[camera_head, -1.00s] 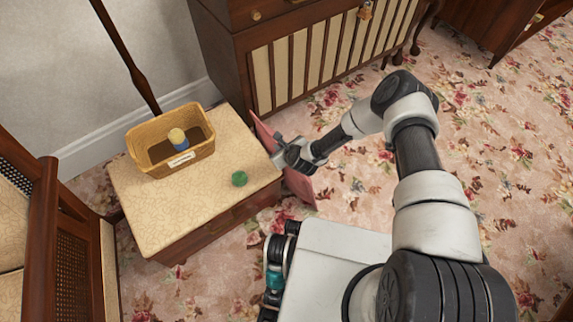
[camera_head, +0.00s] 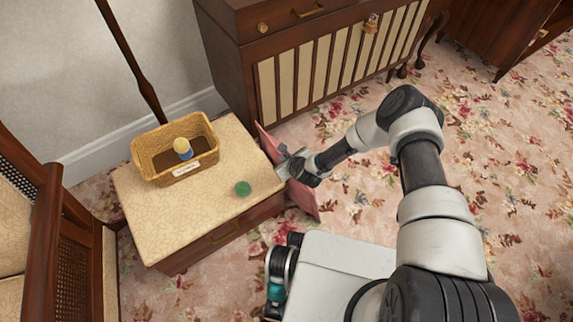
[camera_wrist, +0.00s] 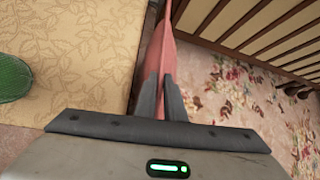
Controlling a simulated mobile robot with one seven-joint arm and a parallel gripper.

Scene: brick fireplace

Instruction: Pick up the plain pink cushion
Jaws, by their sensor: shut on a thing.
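The plain pink cushion (camera_head: 302,197) stands on edge beside the right side of the low cabinet with the patterned top. My gripper (camera_head: 283,168) is shut on its upper edge, and my wrist hides part of it. In the wrist view the pink cushion (camera_wrist: 159,55) runs away from me as a thin strip between the two dark fingers of my gripper (camera_wrist: 164,90). Its lower part is mostly hidden.
The low cabinet (camera_head: 150,215) holds a wicker basket (camera_head: 205,160) with a small blue and yellow item inside, and a green round object (camera_head: 243,188). A slatted wooden cabinet (camera_head: 335,65) stands behind. Floral carpet (camera_head: 500,190) is open to the right.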

